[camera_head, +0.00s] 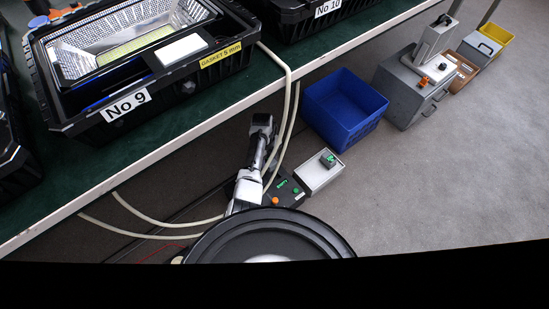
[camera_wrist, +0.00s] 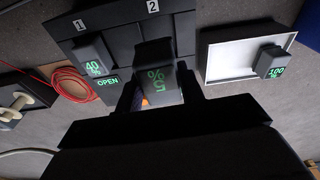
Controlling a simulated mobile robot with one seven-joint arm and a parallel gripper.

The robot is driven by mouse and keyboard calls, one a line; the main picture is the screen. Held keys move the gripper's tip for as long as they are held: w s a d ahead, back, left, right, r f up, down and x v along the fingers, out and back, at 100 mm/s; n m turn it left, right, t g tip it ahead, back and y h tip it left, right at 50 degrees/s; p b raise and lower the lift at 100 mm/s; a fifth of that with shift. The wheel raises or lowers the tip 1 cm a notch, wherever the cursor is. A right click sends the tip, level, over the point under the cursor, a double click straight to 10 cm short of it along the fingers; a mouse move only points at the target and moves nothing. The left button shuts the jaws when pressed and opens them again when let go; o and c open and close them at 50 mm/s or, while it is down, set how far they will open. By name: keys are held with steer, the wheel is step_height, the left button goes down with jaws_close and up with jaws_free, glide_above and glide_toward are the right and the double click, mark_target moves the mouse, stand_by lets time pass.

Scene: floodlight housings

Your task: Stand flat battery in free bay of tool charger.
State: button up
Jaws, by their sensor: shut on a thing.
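The flat battery (camera_wrist: 160,78) is a grey block with a green 5 % reading, upside down in the wrist view. My gripper (camera_wrist: 158,95) is shut on it, one dark finger at each side. The dark tool charger (camera_wrist: 125,35) has bays marked 1 and 2. A grey battery reading 40 % (camera_wrist: 93,55) stands on the bay 1 side. The held battery is in front of the bay 2 side; I cannot tell whether it touches the charger. A green OPEN sign (camera_wrist: 107,82) shows below the 40 % battery. The charger (camera_head: 288,190) is partly hidden by my arm in the head view.
A white-rimmed tray (camera_wrist: 212,70) beside the charger holds a battery reading 100 % (camera_wrist: 271,62). A red cable (camera_wrist: 75,85) lies on the other side. In the head view, a blue bin (camera_head: 345,105) stands behind the tray, and a workbench edge (camera_head: 150,150) runs along the left.

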steer(key=shift+d+f, duration=0.15)
steer(key=shift+f, duration=0.1)
step_height(320, 180, down, 6)
steer(key=b, duration=0.5)
steer(key=shift+b, duration=0.35)
steer(key=shift+r+p, duration=0.1)
steer(key=shift+p, duration=0.2)
stand_by(1.1)
